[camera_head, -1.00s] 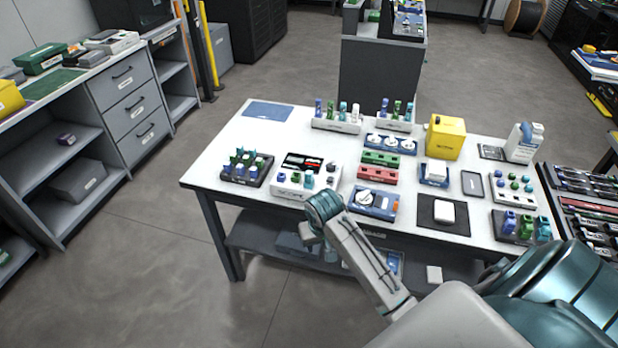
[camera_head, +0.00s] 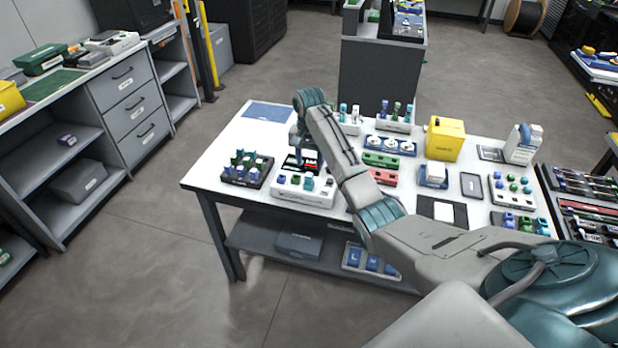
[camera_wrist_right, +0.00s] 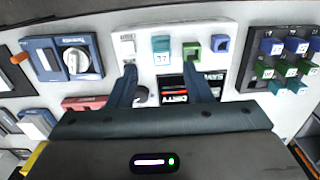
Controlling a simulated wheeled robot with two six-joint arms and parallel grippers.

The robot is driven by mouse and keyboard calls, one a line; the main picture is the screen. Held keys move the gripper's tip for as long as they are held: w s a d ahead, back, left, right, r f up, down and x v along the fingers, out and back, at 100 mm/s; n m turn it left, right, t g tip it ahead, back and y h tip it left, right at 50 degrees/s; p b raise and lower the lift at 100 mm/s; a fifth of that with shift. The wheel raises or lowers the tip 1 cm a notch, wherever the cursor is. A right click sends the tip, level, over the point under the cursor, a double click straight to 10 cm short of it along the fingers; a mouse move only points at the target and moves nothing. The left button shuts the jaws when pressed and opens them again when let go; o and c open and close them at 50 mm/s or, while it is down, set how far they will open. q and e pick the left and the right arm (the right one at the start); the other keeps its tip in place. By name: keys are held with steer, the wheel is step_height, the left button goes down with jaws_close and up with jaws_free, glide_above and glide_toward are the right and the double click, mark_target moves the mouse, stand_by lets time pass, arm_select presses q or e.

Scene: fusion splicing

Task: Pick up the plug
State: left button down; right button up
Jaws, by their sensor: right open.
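A white device (camera_head: 300,192) at the table's front holds several small plugs along its front edge. In the right wrist view they are a white plug (camera_wrist_right: 127,46), a teal plug marked 37 (camera_wrist_right: 161,48), a green plug (camera_wrist_right: 192,50) and a blue plug (camera_wrist_right: 220,44). Which one the task means cannot be told. My right gripper (camera_wrist_right: 162,80) is open above this device, fingers pointing at the row. The teal plug appears between the fingertip lines, with nothing held. In the head view the right gripper (camera_head: 299,150) hangs over the device's back. My left gripper is not in view.
A dark rack of blue and green plugs (camera_head: 247,168) stands left of the device. A blue unit with a white dial (camera_wrist_right: 62,60) stands on its other side. My right arm hides part of the table. The table's back left is clear around a blue mat (camera_head: 267,111).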

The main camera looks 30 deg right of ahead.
mark_target(309, 174)
steer(key=shift+f, duration=0.75)
steer(key=shift+f+p, duration=0.3)
steer(key=shift+p, duration=0.1)
step_height(309, 174, down, 4)
steer(key=shift+w+r+p, duration=0.15)
steer(key=shift+p, duration=0.6)
steer(key=shift+f, duration=0.5)
steer(key=c, duration=0.9)
